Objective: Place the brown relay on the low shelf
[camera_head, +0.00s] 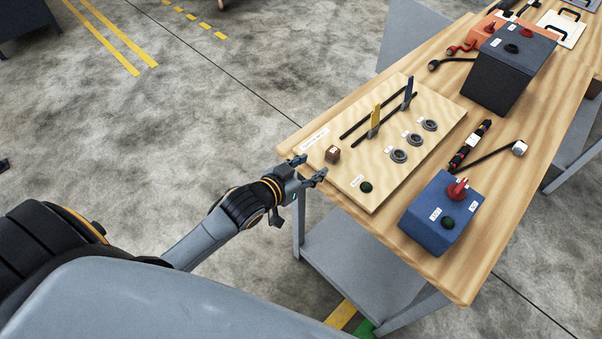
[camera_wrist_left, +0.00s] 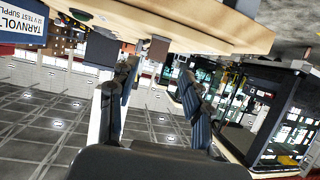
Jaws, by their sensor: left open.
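The brown relay (camera_head: 332,154), a small brown cube with a pale label, sits on the light wooden panel (camera_head: 365,200) near its left corner. My left gripper (camera_head: 307,168) is open and empty beside the table's left edge, just left of the relay and apart from it. In the left wrist view the two fingers (camera_wrist_left: 160,82) are spread, and a small brown block that looks like the relay (camera_wrist_left: 158,48) shows beyond the gap between them. The low shelf (camera_head: 355,260) is a grey plate under the table, partly hidden by the tabletop. My right gripper is not in view.
A blue box (camera_head: 440,213) and a dark box (camera_head: 508,68) stand on the wooden table (camera_head: 450,275). The visible shelf surface is bare.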

